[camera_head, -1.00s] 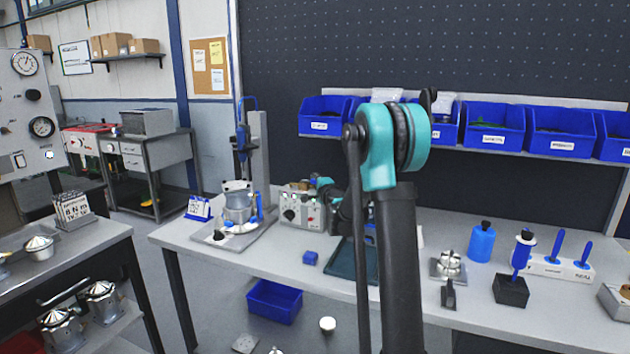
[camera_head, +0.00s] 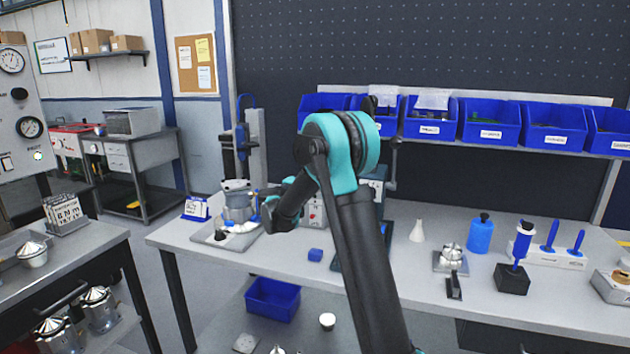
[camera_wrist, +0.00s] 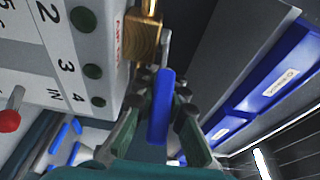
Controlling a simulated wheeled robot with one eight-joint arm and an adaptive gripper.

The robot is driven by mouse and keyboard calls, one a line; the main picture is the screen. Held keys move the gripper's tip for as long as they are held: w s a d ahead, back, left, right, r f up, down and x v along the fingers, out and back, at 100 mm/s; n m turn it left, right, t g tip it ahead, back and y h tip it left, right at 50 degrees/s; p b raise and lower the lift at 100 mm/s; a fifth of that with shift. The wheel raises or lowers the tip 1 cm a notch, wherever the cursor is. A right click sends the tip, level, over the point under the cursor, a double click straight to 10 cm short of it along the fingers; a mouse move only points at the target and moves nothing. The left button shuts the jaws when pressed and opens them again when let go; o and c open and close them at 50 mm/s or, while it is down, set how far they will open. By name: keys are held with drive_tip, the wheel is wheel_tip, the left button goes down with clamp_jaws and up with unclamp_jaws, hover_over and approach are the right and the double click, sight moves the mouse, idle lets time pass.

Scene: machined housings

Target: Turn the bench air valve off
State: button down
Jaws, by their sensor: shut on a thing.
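The air valve shows in the wrist view as a brass body (camera_wrist: 146,35) on the side of a pale test box (camera_wrist: 50,45), with a blue lever (camera_wrist: 160,108) beside it. My gripper (camera_wrist: 162,95) is shut on the blue lever, one finger on each side. The lever runs lengthwise in that view, between the brass body and my palm. In the head view my arm covers most of the box (camera_head: 316,213), and the valve and fingertips are hidden.
The box has dark round knobs and a red-tipped toggle (camera_wrist: 10,118). A press stand (camera_head: 240,180) stands left of it on the bench. A shelf of blue bins (camera_head: 488,125) runs behind.

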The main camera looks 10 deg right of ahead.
drive_tip(key=m+g+h, duration=0.1)
drive_tip(key=m+g, duration=0.1)
drive_tip(key=a+m+g+h, duration=0.1)
drive_tip(key=m+g+h, duration=0.1)
drive_tip(key=g, duration=0.1)
drive_tip(key=s+a+m+g+h, duration=0.1)
drive_tip(key=m+g+h, duration=0.1)
drive_tip(key=shift+g, duration=0.4)
drive_tip(key=c, duration=1.8)
unclamp_jaws()
